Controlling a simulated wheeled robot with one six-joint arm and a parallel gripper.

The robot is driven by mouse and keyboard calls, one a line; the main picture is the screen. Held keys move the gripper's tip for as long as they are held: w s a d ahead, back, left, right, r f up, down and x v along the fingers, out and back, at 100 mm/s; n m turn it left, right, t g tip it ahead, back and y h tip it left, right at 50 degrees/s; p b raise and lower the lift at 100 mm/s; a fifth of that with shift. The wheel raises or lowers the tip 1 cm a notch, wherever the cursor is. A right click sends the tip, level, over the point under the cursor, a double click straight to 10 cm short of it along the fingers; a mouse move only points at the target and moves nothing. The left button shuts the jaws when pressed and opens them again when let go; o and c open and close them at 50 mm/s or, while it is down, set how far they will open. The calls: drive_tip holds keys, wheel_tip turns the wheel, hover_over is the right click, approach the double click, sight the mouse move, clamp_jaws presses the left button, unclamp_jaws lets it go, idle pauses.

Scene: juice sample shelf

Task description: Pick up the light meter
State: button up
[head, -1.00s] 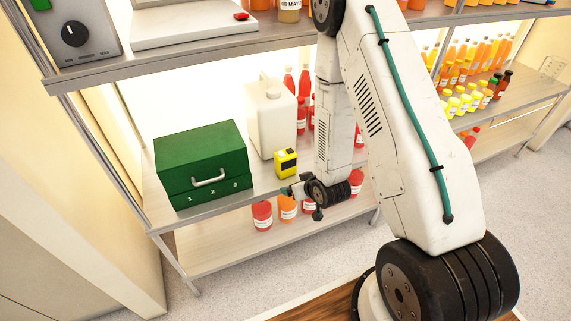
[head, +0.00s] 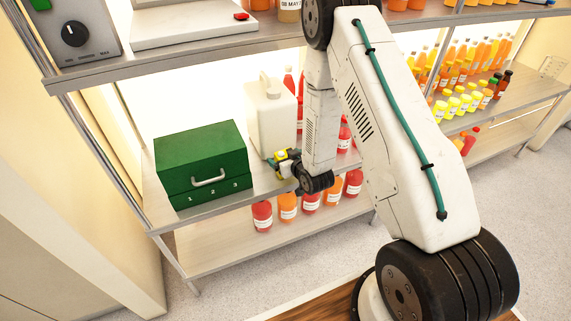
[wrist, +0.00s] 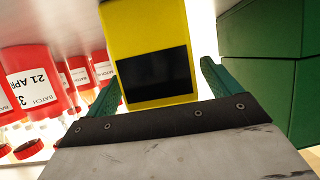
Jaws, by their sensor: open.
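The light meter is a small yellow block with a dark screen (head: 281,154). It stands on the middle shelf between the green box and the white jug, near the shelf's front edge. In the wrist view the light meter (wrist: 143,28) fills the middle, its dark screen facing me. My gripper (wrist: 162,72) is open, with one teal finger on each side of the meter. A gap shows between the meter and the right finger; the left finger is closer to it. In the head view my gripper (head: 283,166) partly covers the meter.
The green box (head: 203,152) stands left of the meter, and the white jug (head: 271,118) stands behind it. Red bottles (head: 345,135) stand to the right on this shelf. Red and orange jars (head: 287,207) stand on the shelf below. The upper shelf (head: 190,52) overhangs.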

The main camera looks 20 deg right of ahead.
drive_tip(key=c, duration=1.3)
drive_tip(key=shift+o, duration=0.2)
drive_tip(key=shift+r, duration=0.1)
